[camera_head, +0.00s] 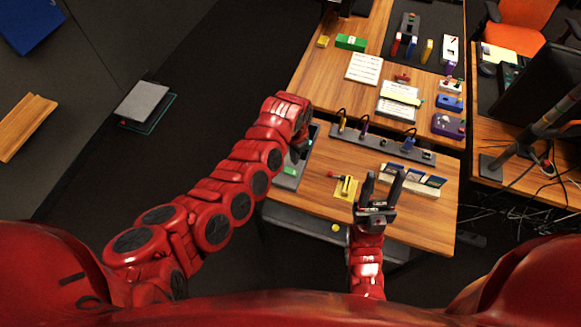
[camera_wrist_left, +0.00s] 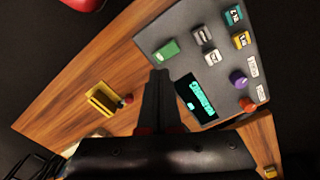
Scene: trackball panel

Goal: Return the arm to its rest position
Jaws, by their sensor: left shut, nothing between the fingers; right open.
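My left arm reaches in from the left in the head view, its hand over the left end of the near desk. My left gripper (camera_head: 297,152) is mostly hidden there by its own wrist. In the left wrist view the left gripper (camera_wrist_left: 160,78) is shut and empty, its fingers together beside the grey control panel (camera_wrist_left: 185,22). The panel has a green button, small switches, a lit teal display, a purple ball and an orange knob. In the head view the panel (camera_head: 284,182) is partly hidden by my arm. My right gripper (camera_head: 384,180) is open and empty over the desk's front part.
On the wooden desk (camera_head: 305,200) are a yellow base with a red-tipped lever (camera_head: 345,187), a grey strip with cables (camera_head: 380,145) and a rack of cards (camera_head: 412,180). Papers and small boxes lie farther back. A monitor stands at the right.

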